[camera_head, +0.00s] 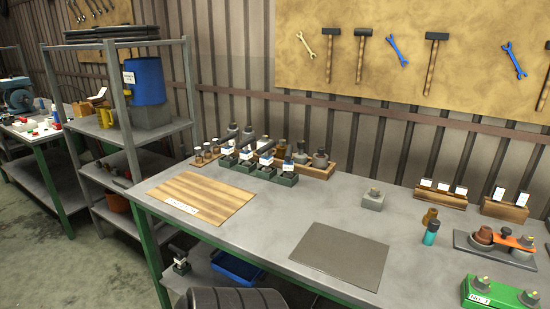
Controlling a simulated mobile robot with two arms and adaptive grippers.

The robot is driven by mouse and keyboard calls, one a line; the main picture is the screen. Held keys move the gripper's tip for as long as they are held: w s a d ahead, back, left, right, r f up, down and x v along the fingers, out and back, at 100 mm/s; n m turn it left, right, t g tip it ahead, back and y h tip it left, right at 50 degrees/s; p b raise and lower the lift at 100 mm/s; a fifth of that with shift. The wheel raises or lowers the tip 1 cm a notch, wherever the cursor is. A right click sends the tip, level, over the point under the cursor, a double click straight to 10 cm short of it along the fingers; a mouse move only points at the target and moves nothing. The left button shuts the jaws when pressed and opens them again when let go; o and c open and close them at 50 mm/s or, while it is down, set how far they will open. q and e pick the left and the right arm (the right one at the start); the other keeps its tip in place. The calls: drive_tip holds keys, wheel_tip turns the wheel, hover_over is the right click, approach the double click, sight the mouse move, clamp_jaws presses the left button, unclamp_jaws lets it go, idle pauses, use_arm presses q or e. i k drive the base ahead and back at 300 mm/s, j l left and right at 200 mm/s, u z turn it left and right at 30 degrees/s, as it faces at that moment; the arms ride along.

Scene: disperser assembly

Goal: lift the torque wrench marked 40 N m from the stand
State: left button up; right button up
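Several small dark green holders with white labels stand in a row at the back left of the grey workbench. One green holder (287,179) is at the right end of this row. Dark, long-handled tools (265,146) rise from and behind the holders; they look like the torque wrenches in their stand. The labels are too small to read, so I cannot tell which one is marked 40 N m. The lower ends of the tools are partly hidden by the holders and labels. Neither of my grippers is in view.
A wooden board (198,197) and a dark grey mat (341,255) lie flat on the workbench (275,215), with bare surface between them. A wooden rack (318,171) stands behind the holders.

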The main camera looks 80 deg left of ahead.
sight(246, 155)
drive_tip(key=i+l+u, duration=0.15)
drive_tip(key=u, duration=0.2)
drive_tip(key=i+l+u, duration=0.25)
drive_tip(key=u, duration=0.15)
drive_tip(key=i+l+u, duration=0.35)
